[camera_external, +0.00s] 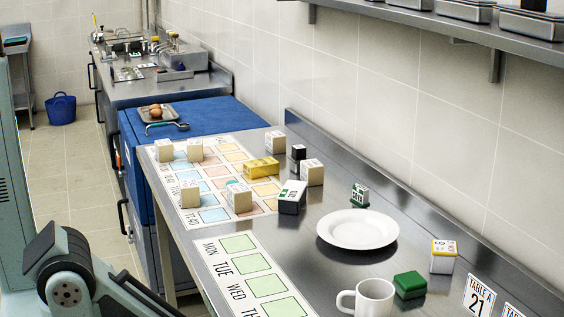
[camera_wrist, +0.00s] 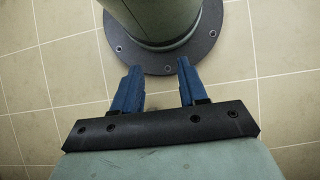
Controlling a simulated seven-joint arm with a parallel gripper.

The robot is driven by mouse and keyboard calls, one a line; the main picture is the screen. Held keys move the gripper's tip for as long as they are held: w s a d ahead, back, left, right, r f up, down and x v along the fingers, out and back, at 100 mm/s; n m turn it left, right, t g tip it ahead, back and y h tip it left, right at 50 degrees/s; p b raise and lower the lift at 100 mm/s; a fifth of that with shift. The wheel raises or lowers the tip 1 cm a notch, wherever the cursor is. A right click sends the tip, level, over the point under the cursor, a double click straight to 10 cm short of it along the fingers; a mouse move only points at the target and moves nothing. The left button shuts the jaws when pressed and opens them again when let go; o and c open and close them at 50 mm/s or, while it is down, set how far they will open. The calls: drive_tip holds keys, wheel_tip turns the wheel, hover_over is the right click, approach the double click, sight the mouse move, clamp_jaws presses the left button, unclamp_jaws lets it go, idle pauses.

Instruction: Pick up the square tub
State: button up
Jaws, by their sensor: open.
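A low green square tub (camera_external: 410,285) sits on the steel counter at the front right, between the white mug and a yellow-topped box. It is the thing that best fits the square tub. My gripper (camera_wrist: 159,67) shows in the wrist view with two blue fingers apart and nothing between them. It points at the tiled floor and my own round base, far from the tub. In the external view only part of my arm shows at the lower left; the fingers are out of sight there.
A white plate (camera_external: 357,229) lies behind the tub, and a white mug (camera_external: 370,298) stands to its left. A yellow-topped white box (camera_external: 443,256) is close on its right. Several small boxes stand on and around a printed chart (camera_external: 216,215) farther back. A wall shelf (camera_external: 440,22) hangs above.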

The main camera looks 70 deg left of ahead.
drive_tip(key=o, duration=1)
drive_tip(key=shift+c, duration=0.2)
